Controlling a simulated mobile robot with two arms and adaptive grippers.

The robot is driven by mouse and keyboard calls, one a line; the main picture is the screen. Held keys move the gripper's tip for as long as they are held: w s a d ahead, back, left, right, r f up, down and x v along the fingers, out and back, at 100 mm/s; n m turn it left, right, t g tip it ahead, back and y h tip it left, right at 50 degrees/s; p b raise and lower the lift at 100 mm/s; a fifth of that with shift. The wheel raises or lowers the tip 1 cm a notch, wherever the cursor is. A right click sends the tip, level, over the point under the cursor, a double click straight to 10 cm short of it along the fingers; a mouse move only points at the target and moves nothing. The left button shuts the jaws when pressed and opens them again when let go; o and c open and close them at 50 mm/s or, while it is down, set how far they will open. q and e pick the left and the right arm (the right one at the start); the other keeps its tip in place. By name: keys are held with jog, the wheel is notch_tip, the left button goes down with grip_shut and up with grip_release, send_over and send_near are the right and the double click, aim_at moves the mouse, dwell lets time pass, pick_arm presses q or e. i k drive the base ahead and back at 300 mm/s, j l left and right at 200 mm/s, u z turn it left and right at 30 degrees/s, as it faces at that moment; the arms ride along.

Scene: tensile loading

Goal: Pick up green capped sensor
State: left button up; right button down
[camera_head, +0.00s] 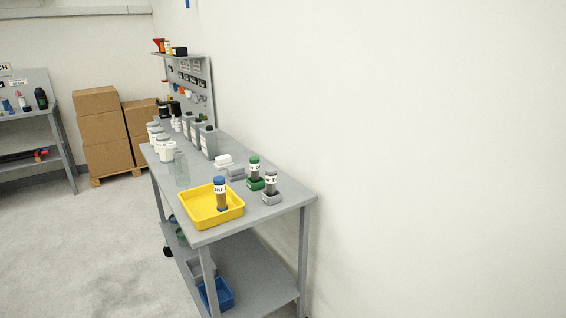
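The green capped sensor (255,168) stands upright in a green holder (256,184) on the grey workbench (204,238), behind and right of the yellow tray. A blue capped sensor (220,192) stands upright in the yellow tray (193,213). A grey or white capped sensor (271,183) stands in a grey holder (271,197) near the right edge, just in front of the green one. Neither of my grippers shows in the head view.
White jars (165,150) and grey bottles (209,143) stand farther back on the bench. A white wall (400,130) runs along its right side. Cardboard boxes (98,120) and another bench (32,116) are at the far left. The floor (90,240) in front left is clear.

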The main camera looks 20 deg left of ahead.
aim_at(254, 160)
jog(key=i+j+z, duration=0.2)
jog(key=i+j, duration=0.15)
jog(key=i+j+z, duration=0.2)
jog(key=j, duration=0.25)
jog(key=i+j+z, duration=0.2)
jog(key=i+j, duration=0.15)
jog(key=j, duration=0.15)
